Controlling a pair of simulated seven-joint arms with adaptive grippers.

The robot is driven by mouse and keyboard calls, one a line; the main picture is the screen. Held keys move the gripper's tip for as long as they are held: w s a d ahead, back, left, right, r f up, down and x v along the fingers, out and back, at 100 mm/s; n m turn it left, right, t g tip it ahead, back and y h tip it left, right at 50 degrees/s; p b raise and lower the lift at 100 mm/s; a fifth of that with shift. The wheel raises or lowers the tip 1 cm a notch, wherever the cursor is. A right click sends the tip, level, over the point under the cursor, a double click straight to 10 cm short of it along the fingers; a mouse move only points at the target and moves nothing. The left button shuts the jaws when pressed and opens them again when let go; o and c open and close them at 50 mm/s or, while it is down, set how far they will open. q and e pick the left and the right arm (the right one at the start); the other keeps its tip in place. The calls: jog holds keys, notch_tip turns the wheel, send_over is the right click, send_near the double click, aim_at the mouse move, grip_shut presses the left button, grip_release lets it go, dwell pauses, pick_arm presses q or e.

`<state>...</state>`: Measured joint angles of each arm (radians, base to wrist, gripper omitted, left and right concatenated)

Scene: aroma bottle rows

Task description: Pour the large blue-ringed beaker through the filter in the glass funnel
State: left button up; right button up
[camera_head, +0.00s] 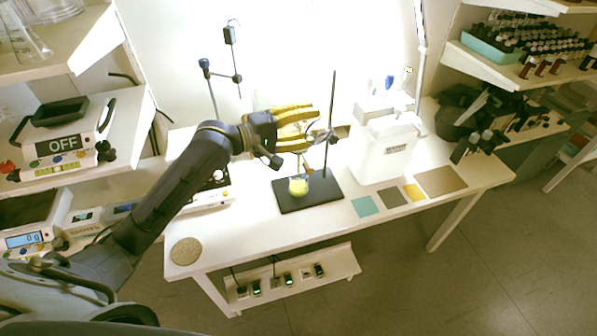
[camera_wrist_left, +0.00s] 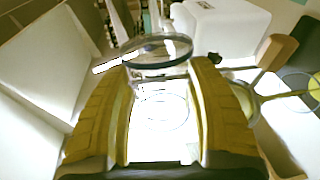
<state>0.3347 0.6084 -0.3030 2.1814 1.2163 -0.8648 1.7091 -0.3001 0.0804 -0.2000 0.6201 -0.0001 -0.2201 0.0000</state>
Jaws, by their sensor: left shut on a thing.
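My left gripper (camera_head: 312,126) reaches in from the left over the table. Its yellow fingers are shut on a clear glass beaker (camera_wrist_left: 160,108), seen between them in the left wrist view. A tilted dark blue-grey glass rim (camera_wrist_left: 158,64) shows at the fingertips. I cannot tell how much liquid it holds. In the head view the fingers largely hide the beaker. A round flask with yellow-green liquid (camera_head: 299,188) sits below on a black stand base (camera_head: 325,193). The glass funnel and its filter are hard to make out near the fingertips. My right gripper is out of view.
A dark stand rod (camera_head: 332,95) rises behind the fingertips. A white container (camera_head: 384,152) stands just right of the stand. Coloured squares (camera_head: 365,206) lie along the front edge, and a round cork mat (camera_head: 186,251) lies at the front left.

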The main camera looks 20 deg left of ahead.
pick_arm(q)
jog(key=shift+w+r, duration=0.1)
jog(key=shift+r, duration=0.05)
dwell(0.5)
dwell(0.6)
jog(key=shift+s+d+m+t, duration=0.25)
jog(key=shift+s+m+t, duration=0.1)
jog(key=shift+m, duration=0.65)
jog(key=m, duration=0.1)
jog(key=s+d+f+m, duration=0.1)
jog(key=m, duration=0.3)
jog(key=shift+s+d+f+t+y, duration=0.2)
jog(key=shift+f+t+y, duration=0.1)
jog(key=shift+y, duration=0.1)
jog(key=m, duration=0.1)
jog(key=s+d+f+m, duration=0.1)
jog(key=m, duration=0.1)
jog(key=m+t, duration=0.1)
jog(key=m, duration=0.1)
jog(key=shift+s+d+f, duration=0.2)
jog(key=shift+f, duration=0.05)
jog(key=shift+m, duration=0.3)
